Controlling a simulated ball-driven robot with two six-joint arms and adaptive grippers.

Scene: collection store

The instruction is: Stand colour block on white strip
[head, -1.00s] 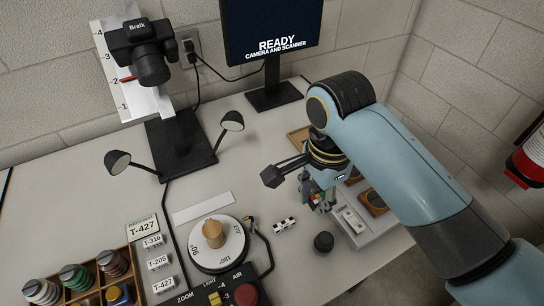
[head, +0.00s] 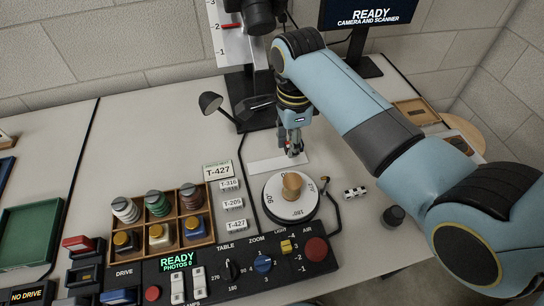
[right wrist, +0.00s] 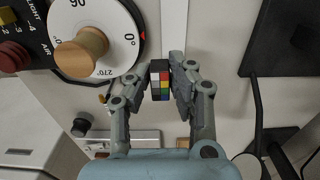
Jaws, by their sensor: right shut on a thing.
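The colour block (right wrist: 161,84) is a small dark-edged piece with white, red, yellow, green and blue patches. In the right wrist view it sits between both fingers of my right gripper (right wrist: 172,84), which is shut on it. In the head view my right gripper (head: 293,150) points down over the right part of the white strip (head: 264,166), behind the turntable. The fingers hide most of the block there. I cannot tell whether the block touches the strip. My left gripper is not in view.
The round turntable (head: 282,212) bearing a wooden spool-like piece (head: 291,186) stands just in front of the strip. A lamp (head: 211,103) stands to the left. A black-and-white scale (head: 355,192) and a dark cylinder (head: 394,216) lie to the right. Number tags (head: 232,204) are left of the turntable.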

